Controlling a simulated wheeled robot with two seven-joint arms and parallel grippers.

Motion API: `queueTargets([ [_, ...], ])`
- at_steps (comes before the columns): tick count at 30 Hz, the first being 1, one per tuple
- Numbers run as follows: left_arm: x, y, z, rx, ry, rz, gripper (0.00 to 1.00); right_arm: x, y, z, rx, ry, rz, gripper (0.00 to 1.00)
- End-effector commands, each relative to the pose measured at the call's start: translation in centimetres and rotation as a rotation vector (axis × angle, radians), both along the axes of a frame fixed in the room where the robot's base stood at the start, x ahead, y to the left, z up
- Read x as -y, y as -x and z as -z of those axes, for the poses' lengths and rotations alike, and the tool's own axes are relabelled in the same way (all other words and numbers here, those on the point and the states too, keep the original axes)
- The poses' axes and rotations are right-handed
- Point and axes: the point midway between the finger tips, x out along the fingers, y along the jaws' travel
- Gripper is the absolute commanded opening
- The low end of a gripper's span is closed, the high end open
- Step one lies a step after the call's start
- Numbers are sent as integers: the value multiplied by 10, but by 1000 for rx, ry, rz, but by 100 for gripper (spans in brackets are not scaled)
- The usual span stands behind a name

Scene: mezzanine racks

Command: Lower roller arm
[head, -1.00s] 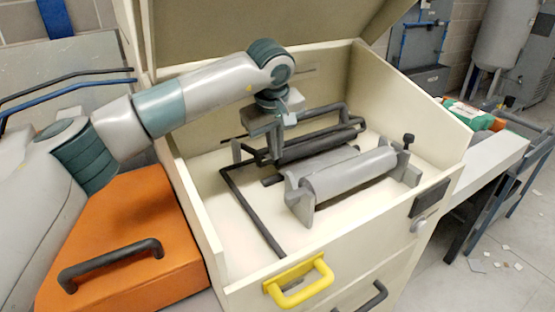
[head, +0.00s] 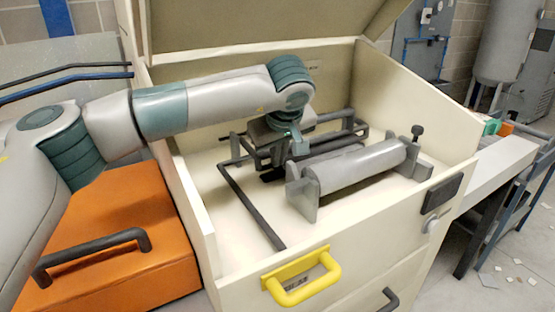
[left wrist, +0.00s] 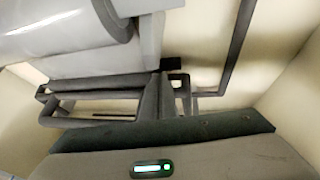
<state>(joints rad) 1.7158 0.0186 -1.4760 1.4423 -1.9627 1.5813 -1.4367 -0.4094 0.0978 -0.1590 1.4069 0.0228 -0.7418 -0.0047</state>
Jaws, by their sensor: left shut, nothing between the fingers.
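The roller arm, a dark bent-bar frame (head: 247,205), shows inside the open cream cabinet in the head view. One long bar runs forward near the cabinet floor, and other bars lie behind the light grey roller (head: 355,168). The dark bars also show in the left wrist view (left wrist: 100,88), with the grey roller (left wrist: 70,35) above them. My left gripper (head: 290,152) points down behind the roller, over the dark bars. It is shut and empty; its fingertips are largely hidden, so I cannot tell whether they touch the bars. My right gripper is in neither view.
The cabinet's raised lid (head: 260,22) is above my left arm. Its side walls and front wall with a yellow handle (head: 297,278) enclose the roller. An orange box (head: 150,240) stands at left, and a white surface (head: 500,165) adjoins at right.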

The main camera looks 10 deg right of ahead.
Motion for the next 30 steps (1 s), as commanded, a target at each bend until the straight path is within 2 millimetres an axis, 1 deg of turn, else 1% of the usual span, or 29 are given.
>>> queueTargets([
  [2,0,1,5,-4,-1,1,0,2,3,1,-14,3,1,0],
  [13,0,1,5,-7,-2,1,0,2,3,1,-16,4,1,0],
  [17,0,2,2,-6,-2,1,0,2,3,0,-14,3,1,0],
  [20,1,5,-4,-3,-2,1,0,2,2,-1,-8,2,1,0],
  [26,3,15,-28,0,0,2,0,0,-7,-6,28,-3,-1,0],
  [28,4,21,-37,3,1,1,0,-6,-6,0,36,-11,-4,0],
  [30,4,29,-46,4,0,2,0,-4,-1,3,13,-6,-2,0],
])
